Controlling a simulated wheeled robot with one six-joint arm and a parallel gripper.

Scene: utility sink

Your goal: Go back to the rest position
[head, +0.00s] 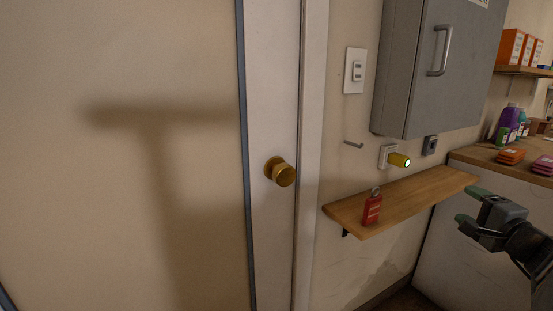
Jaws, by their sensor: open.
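My gripper (466,209) is at the right side of the head view, in front of the counter's side and to the right of the wooden shelf. Its two green-tipped fingers point left and stand apart, with nothing between them. Part of my dark arm shows behind it, running off the right edge.
A wooden wall shelf (415,198) holds a red bottle (372,208). Above it are a yellow plug-in light (399,160), a wall hook (353,144) and a grey cabinet (425,70). A door with a brass knob (280,171) is left. A counter (480,157) with sponges stands right.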

